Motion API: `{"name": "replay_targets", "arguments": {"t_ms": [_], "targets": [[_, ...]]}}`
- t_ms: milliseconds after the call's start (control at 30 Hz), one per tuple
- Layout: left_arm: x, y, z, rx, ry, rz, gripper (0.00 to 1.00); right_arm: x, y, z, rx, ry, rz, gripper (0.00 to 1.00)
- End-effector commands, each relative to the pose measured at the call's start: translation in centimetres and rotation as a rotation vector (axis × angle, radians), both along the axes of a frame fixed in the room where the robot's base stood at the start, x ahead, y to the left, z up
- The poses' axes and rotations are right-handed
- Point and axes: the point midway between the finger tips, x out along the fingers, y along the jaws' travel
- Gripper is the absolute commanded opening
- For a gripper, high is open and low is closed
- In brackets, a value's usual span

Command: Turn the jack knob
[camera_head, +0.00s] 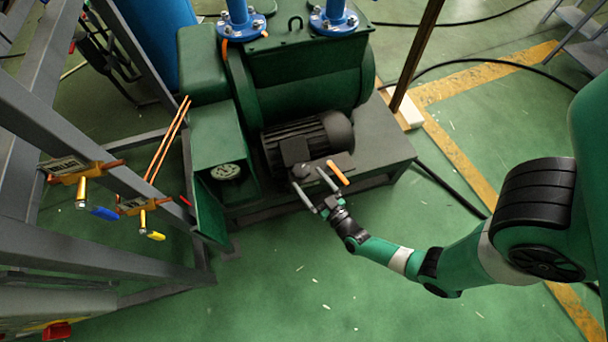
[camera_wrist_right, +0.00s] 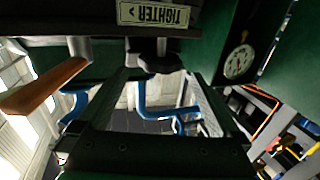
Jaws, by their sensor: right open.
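The jack knob (camera_wrist_right: 160,63) shows in the right wrist view as a dark lobed knob on a short stem, under a plate (camera_wrist_right: 154,14) marked "TIGHTER" that appears upside down. In the head view a small dark round part (camera_head: 301,171), which seems to be the knob, sits at the front of the black motor. My right gripper (camera_head: 308,177) is open, its two grey fingers pointing at this part from the front. In the wrist view the fingers stand on either side of the knob; I cannot tell whether they touch it. My left gripper is not in view.
An orange-tipped handle (camera_head: 338,173) is close beside the right gripper, also in the wrist view (camera_wrist_right: 42,88). The black motor (camera_head: 309,141) and green pump housing (camera_head: 305,88) stand behind. A grey frame with valves (camera_head: 82,189) is at left. The front floor is clear.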

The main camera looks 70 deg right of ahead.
Motion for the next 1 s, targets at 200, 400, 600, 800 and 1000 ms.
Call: {"name": "replay_targets", "arguments": {"t_ms": [200,400,600,800,1000], "targets": [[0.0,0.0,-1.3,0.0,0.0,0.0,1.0,2.6,-2.0,-0.2,-0.001,-0.001,-0.002,1.0],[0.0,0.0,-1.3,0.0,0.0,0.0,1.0,3.1,-2.2,0.0,0.0,0.001,0.001,1.0],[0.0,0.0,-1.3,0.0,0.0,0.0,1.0,3.0,-2.2,0.0,0.0,0.001,0.001,0.87],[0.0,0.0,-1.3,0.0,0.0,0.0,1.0,3.0,-2.2,0.0,0.0,0.001,0.0,0.51],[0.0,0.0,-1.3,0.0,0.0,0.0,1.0,3.0,-2.2,0.0,0.0,0.001,0.0,0.2]]}}
